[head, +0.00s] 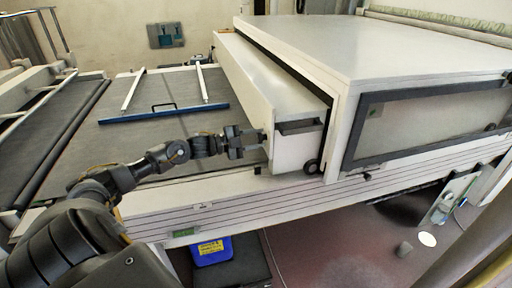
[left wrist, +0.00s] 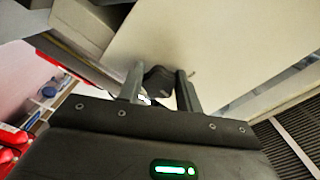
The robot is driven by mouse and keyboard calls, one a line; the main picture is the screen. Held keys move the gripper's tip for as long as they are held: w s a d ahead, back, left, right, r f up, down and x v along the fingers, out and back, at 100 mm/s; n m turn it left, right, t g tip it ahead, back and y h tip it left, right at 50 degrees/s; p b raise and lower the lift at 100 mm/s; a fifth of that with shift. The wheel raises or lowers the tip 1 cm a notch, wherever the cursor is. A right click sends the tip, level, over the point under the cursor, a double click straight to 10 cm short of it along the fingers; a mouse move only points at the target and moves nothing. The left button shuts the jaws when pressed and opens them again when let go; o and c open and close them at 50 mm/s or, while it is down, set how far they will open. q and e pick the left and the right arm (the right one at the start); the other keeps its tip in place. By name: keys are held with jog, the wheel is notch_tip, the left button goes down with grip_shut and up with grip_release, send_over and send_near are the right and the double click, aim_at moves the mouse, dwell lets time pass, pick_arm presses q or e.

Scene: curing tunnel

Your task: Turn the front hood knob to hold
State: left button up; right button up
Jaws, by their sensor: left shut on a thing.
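The front hood (head: 285,95) is the long cream box at the near end of the big machine housing. My left gripper (head: 262,141) reaches in from the left and meets the side face of this hood near its lower front corner. In the left wrist view, my left gripper (left wrist: 160,88) is shut on the dark front hood knob (left wrist: 158,79), which sits between its two fingers against the cream panel. The fingers hide the knob in the head view, and its pointer and any marks cannot be made out. My right gripper is not in view.
A dark conveyor bed (head: 150,140) lies left of the hood, with a blue-edged frame (head: 165,114) on it. The large cream housing (head: 370,45) with a window fills the right. A blue container (head: 211,250) stands below the machine's front edge.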

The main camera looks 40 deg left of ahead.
pick_arm(q)
jog(key=m+b, duration=0.6)
jog(key=b, duration=0.1)
jog(key=shift+f, duration=0.15)
jog(key=shift+m+b, duration=0.5)
jog(key=shift+b, duration=0.1)
jog(key=shift+r+m+b, duration=0.3)
jog(key=shift+m+b, duration=0.15)
jog(key=shift+m, duration=0.05)
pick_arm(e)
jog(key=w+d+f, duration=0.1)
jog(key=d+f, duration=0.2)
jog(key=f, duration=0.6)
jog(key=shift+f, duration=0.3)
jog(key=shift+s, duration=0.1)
pick_arm(q)
jog(key=o, duration=1)
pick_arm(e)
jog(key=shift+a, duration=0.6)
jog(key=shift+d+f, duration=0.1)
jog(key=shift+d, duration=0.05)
